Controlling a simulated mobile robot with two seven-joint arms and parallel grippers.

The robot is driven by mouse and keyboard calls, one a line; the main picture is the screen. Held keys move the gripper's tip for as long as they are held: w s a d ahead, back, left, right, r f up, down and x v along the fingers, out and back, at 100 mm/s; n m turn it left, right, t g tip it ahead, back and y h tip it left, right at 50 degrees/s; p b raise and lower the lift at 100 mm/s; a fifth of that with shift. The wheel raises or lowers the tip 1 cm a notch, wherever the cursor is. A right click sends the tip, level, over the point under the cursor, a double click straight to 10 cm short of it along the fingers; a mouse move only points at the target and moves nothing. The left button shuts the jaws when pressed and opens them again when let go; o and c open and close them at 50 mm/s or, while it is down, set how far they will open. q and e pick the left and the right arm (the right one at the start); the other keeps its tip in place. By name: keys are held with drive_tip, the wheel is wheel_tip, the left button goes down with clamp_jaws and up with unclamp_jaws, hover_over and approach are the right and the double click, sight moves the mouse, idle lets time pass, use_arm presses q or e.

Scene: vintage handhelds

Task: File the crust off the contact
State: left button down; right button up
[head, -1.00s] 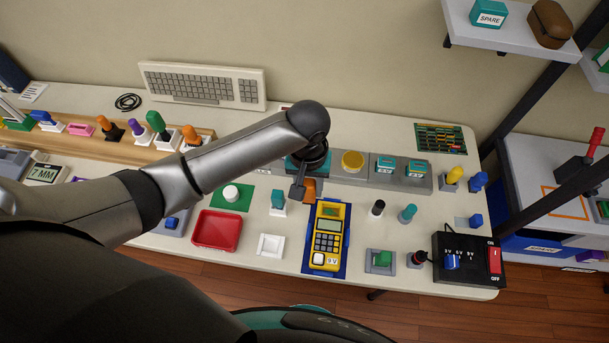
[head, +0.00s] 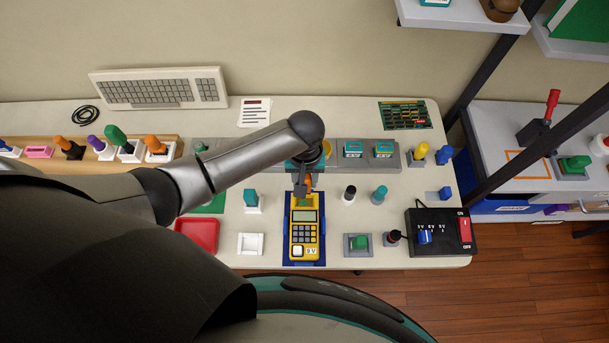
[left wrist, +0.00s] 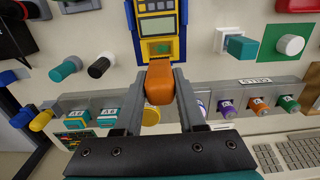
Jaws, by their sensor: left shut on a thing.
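The yellow handheld (head: 304,242) lies face up in a blue cradle (head: 319,257), keys toward the front and its open bay (left wrist: 160,48) at the far end. My left gripper (head: 303,190) is over that far end. It is shut on an orange-handled tool (left wrist: 160,84), which also shows in the head view (head: 308,184). In the left wrist view the handle sits between both fingers and points at the bay. The tool's working end and the contact with any crust are hidden or too small to tell. My right gripper is not in view.
A teal-handled tool (head: 251,197) stands left of the handheld, black (head: 349,193) and teal (head: 379,194) knobs right. A white tray (head: 251,244), red tray (head: 201,236), green-button block (head: 360,242) and black switch box (head: 440,232) lie around. A grey rack (head: 398,153) runs behind.

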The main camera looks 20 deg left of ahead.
use_arm(q)
drive_tip(key=shift+f+b, duration=2.25)
drive_tip(key=shift+f, duration=1.6)
drive_tip(key=c, duration=1.1)
unclamp_jaws()
clamp_jaws()
